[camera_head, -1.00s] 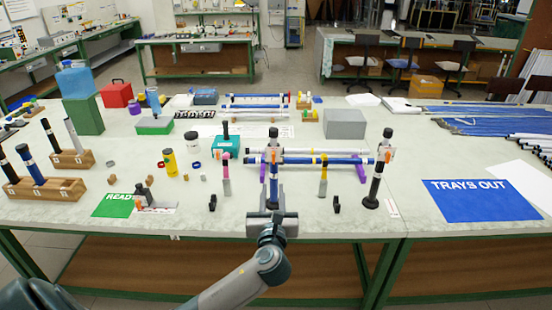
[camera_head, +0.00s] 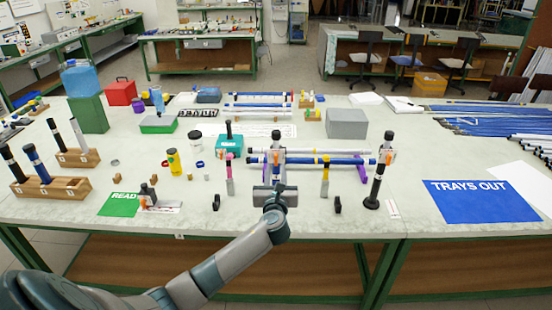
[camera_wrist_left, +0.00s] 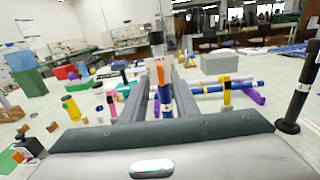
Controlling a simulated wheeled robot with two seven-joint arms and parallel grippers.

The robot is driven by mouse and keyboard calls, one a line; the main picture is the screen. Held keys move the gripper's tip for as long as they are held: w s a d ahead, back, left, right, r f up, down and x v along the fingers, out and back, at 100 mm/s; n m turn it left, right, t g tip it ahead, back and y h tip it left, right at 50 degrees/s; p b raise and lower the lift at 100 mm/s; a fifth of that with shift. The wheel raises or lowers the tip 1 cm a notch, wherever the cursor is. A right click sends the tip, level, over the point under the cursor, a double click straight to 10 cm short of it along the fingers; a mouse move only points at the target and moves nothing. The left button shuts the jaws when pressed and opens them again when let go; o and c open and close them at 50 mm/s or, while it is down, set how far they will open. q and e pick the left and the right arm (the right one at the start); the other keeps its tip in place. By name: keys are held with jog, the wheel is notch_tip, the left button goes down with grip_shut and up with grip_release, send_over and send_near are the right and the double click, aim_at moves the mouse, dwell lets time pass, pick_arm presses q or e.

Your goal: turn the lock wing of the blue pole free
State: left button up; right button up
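The blue pole (camera_head: 275,170) stands upright at the front middle of the table, with a black top and a pale collar. Its orange lock wing (camera_wrist_left: 160,74) shows on the near side of the collar in the left wrist view. My left gripper (camera_head: 276,182) is in front of the pole, pointing away from me. In the left wrist view its two fingers (camera_wrist_left: 161,84) stand apart, one on each side of the collar and wing. I see no clear contact with the wing. The fingers partly hide the pole's lower part. My right gripper is out of view.
A black pole (camera_head: 376,175) with an orange wing stands to the right. Horizontal tubes (camera_head: 330,160) run behind the blue pole. Pink (camera_head: 229,175) and yellow (camera_head: 325,178) marked posts stand close on either side. A blue mat (camera_head: 480,201) lies at right.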

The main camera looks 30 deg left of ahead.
aim_at(276, 159)
pick_arm(q)
jog(key=shift+p+x, duration=0.5)
jog(key=shift+x, duration=2.4)
grip_shut()
